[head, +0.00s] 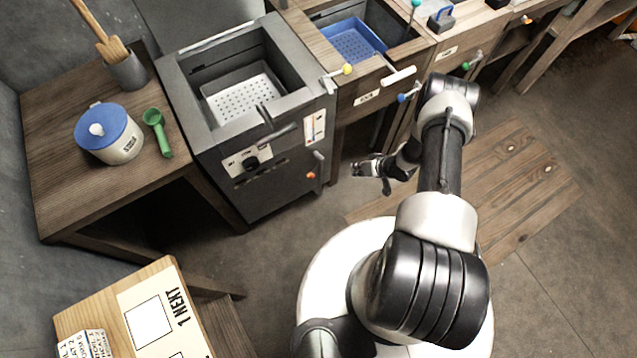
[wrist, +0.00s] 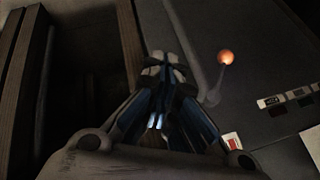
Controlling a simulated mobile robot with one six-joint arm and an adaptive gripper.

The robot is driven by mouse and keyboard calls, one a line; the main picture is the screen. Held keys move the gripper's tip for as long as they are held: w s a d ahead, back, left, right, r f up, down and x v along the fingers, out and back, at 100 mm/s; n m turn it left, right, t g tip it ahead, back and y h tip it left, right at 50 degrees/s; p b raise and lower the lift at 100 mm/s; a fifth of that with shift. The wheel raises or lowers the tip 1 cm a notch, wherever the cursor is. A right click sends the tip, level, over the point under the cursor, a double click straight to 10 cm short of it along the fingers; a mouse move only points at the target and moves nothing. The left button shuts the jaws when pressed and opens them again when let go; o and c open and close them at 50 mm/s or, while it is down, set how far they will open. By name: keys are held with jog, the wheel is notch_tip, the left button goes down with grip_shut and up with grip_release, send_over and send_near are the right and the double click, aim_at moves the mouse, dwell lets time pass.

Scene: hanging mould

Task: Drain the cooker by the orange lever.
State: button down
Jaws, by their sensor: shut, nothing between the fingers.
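The cooker (head: 230,190) is a dark grey box with an open top and a perforated basket (head: 243,98) inside. The orange lever (head: 311,175) is a thin grey rod with an orange knob, low on the right part of the cooker's front. My gripper (head: 356,169) is right of the knob, apart from it, pointing left. In the wrist view the gripper (wrist: 165,68) is shut and empty, with the orange knob (wrist: 226,57) to the right of the fingertips and a gap between them. The cooker's inside below the basket is hidden.
Right of the cooker is a wooden counter with a blue basket (head: 353,41) in a basin and a yellow-knobbed lever (head: 347,70). On the left table stand a blue-lidded jar (head: 109,134) and a green scoop (head: 157,131). The floor before the cooker is clear.

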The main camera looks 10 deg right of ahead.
jog(key=shift+n+y, duration=0.7)
jog(key=shift+y, duration=0.2)
jog(key=a, duration=0.1)
jog(key=s+a, duration=0.1)
jog(key=s+a+r, duration=0.1)
jog(key=shift+a+r, duration=0.1)
jog(key=shift+a, duration=0.15)
jog(key=shift+w, duration=0.1)
jog(key=w+a+f+b, duration=0.4)
jog(key=a+f, duration=0.3)
jog(key=a, duration=0.1)
jog(key=shift+a, duration=0.4)
jog(key=shift+s+p, duration=0.25)
jog(key=shift+p, duration=0.1)
jog(key=shift+a, duration=0.1)
